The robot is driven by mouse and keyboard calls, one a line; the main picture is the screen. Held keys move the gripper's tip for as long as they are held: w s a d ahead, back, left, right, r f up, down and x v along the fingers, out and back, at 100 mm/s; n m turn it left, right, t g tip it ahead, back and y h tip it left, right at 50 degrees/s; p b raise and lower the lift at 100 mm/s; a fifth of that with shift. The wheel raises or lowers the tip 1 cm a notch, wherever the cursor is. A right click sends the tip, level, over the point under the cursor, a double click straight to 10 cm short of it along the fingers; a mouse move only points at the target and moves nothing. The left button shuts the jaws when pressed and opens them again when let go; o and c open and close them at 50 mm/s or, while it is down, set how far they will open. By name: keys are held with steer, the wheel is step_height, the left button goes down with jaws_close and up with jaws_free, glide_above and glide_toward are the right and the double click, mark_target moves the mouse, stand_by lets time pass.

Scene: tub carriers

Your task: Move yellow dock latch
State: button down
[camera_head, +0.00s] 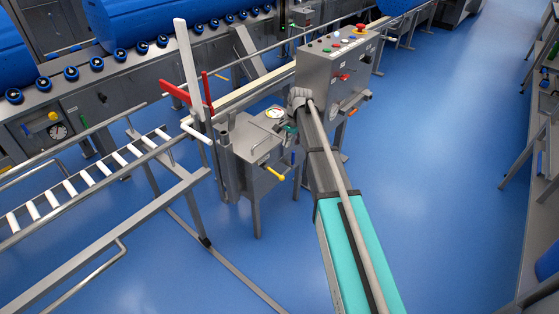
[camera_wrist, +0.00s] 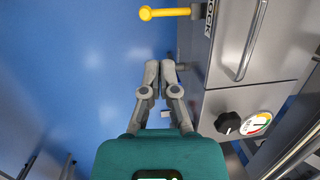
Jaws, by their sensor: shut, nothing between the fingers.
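The yellow dock latch (camera_wrist: 165,12) is a short yellow bar with a round knob end. It sticks out to the left from a grey metal cabinet, beside a partly visible label, at the top of the wrist view. In the head view the latch (camera_head: 275,173) is on the front of the small grey cabinet (camera_head: 258,185). My gripper (camera_wrist: 160,70) is shut and empty, with its fingertips below the latch in the wrist view and apart from it. In the head view my arm partly covers the gripper beside the cabinet.
The cabinet also has a bar handle (camera_wrist: 252,40), a black knob (camera_wrist: 227,122) and a round gauge (camera_wrist: 257,123). A grey control box (camera_head: 337,70) stands behind. A roller conveyor (camera_head: 90,180) lies at left. Blue floor (camera_head: 450,130) is open at right.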

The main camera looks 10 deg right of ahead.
mark_target(276, 174)
steer(key=shift+f, duration=0.15)
steer(key=b+x, duration=1.3)
steer(key=shift+a+f, duration=0.1)
steer(key=shift+f, duration=0.3)
stand_by(0.3)
steer(key=shift+a+b, duration=0.2)
steer(key=shift+b, duration=0.15)
